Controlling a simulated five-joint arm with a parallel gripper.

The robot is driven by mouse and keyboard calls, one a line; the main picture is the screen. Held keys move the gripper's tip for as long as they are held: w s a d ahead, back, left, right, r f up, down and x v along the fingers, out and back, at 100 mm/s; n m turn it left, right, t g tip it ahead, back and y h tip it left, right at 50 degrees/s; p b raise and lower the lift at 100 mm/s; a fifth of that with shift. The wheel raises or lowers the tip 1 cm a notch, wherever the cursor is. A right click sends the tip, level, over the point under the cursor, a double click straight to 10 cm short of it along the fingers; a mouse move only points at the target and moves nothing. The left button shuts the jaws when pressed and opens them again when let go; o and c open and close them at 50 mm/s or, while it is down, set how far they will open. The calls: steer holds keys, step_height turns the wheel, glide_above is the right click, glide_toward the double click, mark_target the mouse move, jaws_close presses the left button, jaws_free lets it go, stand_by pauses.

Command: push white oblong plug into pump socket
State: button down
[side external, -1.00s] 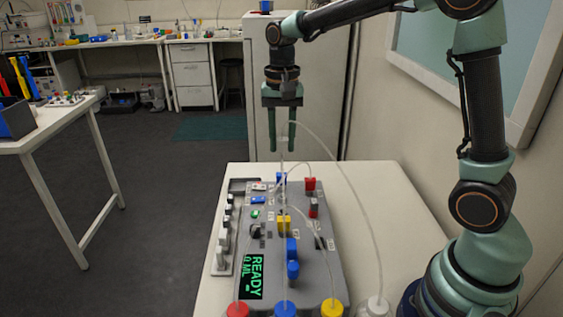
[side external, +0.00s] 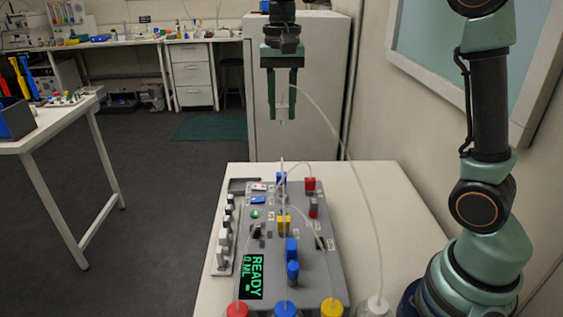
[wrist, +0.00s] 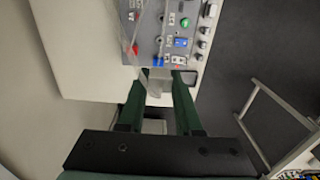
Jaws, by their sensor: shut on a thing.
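My gripper (side external: 283,117) is raised above the far end of the grey pump unit (side external: 313,272), fingers pointing down. It is shut on a small whitish plug (side external: 282,106), which hangs between the fingers with a clear tube running off to the right. In the wrist view, the pale plug (wrist: 158,89) shows between the green fingers (wrist: 160,100). It is well clear of the unit. The unit's top carries several coloured plugs and a green "READY 0 ML" display (side external: 253,277). I cannot tell which opening is the pump socket.
Blue (side external: 292,250), yellow (side external: 284,226) and red (side external: 310,184) plugs stand up from the unit. Several capped bottles stand at its front, including a white-capped one (side external: 376,306). A strip of grey-white knobs (side external: 223,240) lies left.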

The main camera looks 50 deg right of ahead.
steer(key=shift+s+a+f, duration=0.65)
steer(key=shift+f, duration=2.35)
steer(key=shift+s+a+f, duration=0.65)
steer(key=shift+f, duration=2.35)
steer(key=shift+s+a+f, duration=0.65)
steer(key=shift+f, duration=2.35)
steer(key=shift+f, duration=1)
steer(key=c, duration=0.5)
jaws_free()
